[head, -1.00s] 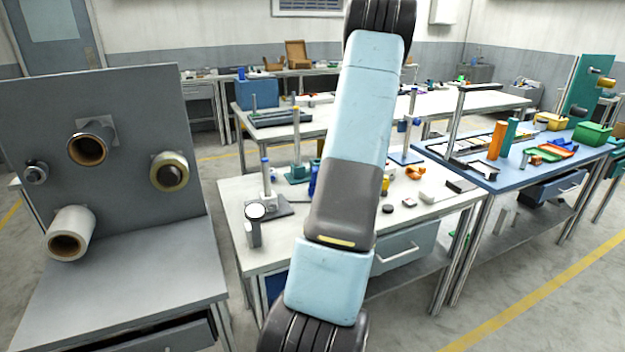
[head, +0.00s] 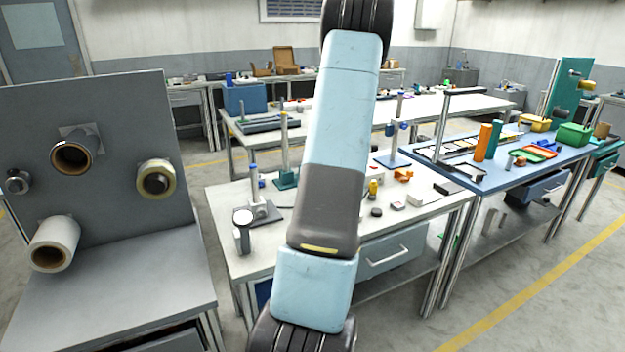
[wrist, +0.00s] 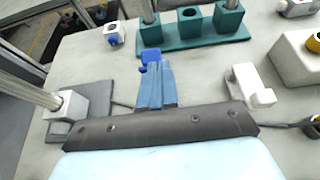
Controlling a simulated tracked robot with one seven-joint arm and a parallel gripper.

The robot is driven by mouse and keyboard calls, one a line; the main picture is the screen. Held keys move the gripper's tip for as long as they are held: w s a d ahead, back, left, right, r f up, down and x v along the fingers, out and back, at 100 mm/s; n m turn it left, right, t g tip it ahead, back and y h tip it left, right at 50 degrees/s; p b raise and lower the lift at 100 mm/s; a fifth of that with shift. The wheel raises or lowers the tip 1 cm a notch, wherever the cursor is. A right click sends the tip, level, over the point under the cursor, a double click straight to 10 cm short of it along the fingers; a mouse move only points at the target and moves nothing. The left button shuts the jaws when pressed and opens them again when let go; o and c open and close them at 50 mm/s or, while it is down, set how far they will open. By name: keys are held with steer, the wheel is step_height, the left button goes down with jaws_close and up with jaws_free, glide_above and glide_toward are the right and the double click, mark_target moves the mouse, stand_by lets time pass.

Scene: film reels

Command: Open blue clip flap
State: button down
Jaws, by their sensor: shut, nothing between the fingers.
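The blue clip (wrist: 151,56) shows in the wrist view as a small bright blue piece on the white table, in front of a teal stand. Its lower part is covered, and I cannot make out its flap or whether it is open. My gripper (wrist: 155,72) shows as narrow steel-blue fingers rising from the dark bar. It is shut and empty, with its tips just below the bright blue piece in the picture. I cannot tell whether they touch. In the head view my arm covers this part of the table, hiding gripper and clip.
The teal stand (wrist: 192,38) with its posts is just beyond the clip. A grey stand (wrist: 72,104) with a metal post is left, and a white bracket (wrist: 250,86) is right. In the head view, a grey reel panel (head: 110,125) stands left and a blue table (head: 500,178) right.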

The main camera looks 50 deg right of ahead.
steer(key=s+f+v, duration=0.1)
steer(key=f+v, duration=0.2)
steer(key=v, duration=1)
steer(key=shift+a, duration=0.2)
